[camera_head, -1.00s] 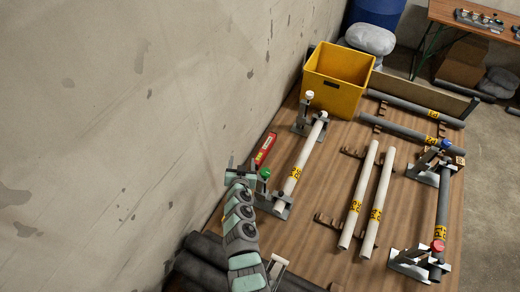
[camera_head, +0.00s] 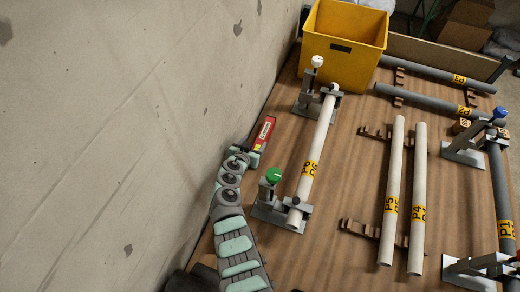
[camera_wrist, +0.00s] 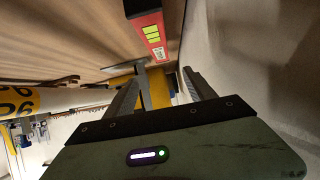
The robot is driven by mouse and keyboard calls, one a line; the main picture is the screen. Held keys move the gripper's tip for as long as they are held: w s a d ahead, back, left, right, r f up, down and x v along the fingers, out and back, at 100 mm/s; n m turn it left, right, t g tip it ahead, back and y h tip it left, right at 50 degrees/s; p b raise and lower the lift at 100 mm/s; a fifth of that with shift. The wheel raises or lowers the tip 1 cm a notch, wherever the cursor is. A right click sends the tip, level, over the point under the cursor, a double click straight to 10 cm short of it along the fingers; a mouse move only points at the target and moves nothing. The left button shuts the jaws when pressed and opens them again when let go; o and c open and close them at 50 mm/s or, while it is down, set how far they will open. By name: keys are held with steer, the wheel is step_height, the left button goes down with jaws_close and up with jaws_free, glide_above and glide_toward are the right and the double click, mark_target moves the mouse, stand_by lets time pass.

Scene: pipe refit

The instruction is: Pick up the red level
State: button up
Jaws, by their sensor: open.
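The red level (camera_head: 264,133) lies on the wooden table close to the wall, left of the clamped pipe P6, with a yellow-green label on it.
The white pipe P6 (camera_head: 318,150) sits in clamps, with a green knob (camera_head: 273,175) just right of my arm. A yellow bin (camera_head: 345,40) stands at the back. White pipes P5 (camera_head: 392,190) and P4 (camera_head: 418,200) lie on racks to the right. The wall (camera_head: 130,120) is close on the left.

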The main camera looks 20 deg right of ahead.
steer(key=b, duration=0.3)
glide_toward(259, 144)
steer(key=x, duration=0.3)
steer(key=shift+r, duration=0.25)
steer(key=shift+w+d+f, duration=0.15)
steer(key=shift+w+f, duration=0.05)
steer(key=shift+f, duration=0.15)
steer(key=b+x, duration=0.3)
steer(key=x, duration=0.1)
steer(key=shift+w+d+f+b, duration=0.15)
steer(key=shift+w+b, duration=0.15)
steer(key=shift+b, duration=0.1)
steer(key=shift+w+d, duration=0.2)
steer(key=shift+w, duration=0.05)
steer(key=shift+w+d+f+b, duration=0.1)
steer(key=shift+d+f+b, duration=0.1)
steer(key=shift+f+b, duration=0.3)
steer(key=b+x, duration=0.4)
steer(key=b, duration=0.1)
steer(key=shift+d+r+b, duration=0.1)
steer(key=shift+b, duration=0.25)
steer(key=shift+w+d+r+b, duration=0.1)
steer(key=shift+w+d+b, duration=0.1)
steer(key=shift+b, duration=0.1)
steer(key=shift+r, duration=0.1)
